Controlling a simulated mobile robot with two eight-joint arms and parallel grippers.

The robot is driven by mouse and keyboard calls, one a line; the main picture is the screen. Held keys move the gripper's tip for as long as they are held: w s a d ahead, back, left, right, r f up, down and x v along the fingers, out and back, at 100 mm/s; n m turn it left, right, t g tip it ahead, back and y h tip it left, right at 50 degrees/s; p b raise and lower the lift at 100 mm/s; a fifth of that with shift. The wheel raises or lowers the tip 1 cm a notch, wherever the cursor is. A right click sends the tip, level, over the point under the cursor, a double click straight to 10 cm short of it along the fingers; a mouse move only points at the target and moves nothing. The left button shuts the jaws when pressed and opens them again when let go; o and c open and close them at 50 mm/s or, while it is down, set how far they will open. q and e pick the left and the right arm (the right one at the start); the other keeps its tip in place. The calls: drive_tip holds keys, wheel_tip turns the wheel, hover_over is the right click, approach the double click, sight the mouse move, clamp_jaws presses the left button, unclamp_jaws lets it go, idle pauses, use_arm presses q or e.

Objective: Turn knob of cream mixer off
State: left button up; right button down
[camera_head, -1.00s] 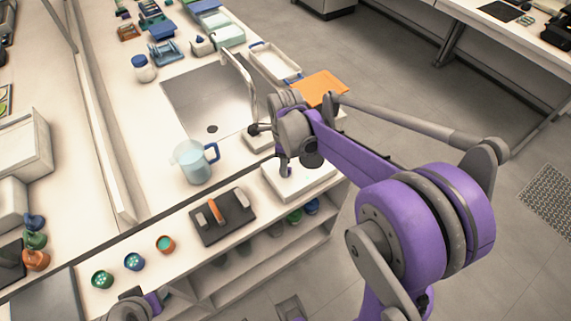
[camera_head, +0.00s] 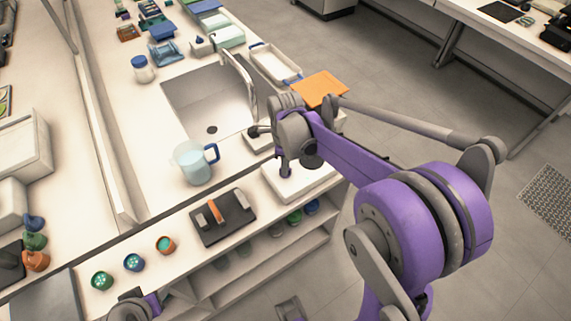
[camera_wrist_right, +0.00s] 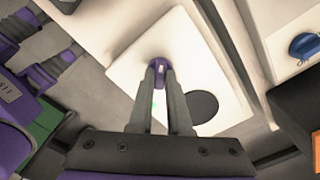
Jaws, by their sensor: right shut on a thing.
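The cream mixer (camera_head: 312,182) is a low white box at the right front edge of the bench. In the right wrist view its pale top (camera_wrist_right: 190,50) carries a dark round plate (camera_wrist_right: 202,105) and a small purple knob (camera_wrist_right: 159,66). My right gripper (camera_wrist_right: 160,78) is over the mixer with its fingers shut on the knob, one on each side. The fingers hide part of the knob. In the head view the right gripper (camera_head: 286,172) points down at the mixer. Part of my left arm shows at the bottom left, but its fingers are out of view.
A black device with an orange handle (camera_head: 216,211) and a clear jug (camera_head: 194,162) stand left of the mixer. A sink (camera_head: 208,98) lies behind. An orange board (camera_head: 319,89) is beyond the arm. Several small coloured jars stand near the front edge.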

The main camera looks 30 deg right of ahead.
drive_tip(key=shift+n, duration=0.3)
drive_tip(key=n, duration=0.3)
drive_tip(key=shift+n, duration=0.3)
drive_tip(key=n, duration=0.4)
drive_tip(key=shift+n+b, duration=0.3)
drive_tip(key=n, duration=0.4)
drive_tip(key=shift+n, duration=2.5)
drive_tip(key=c, duration=0.9)
unclamp_jaws()
drive_tip(key=shift+o, duration=0.2)
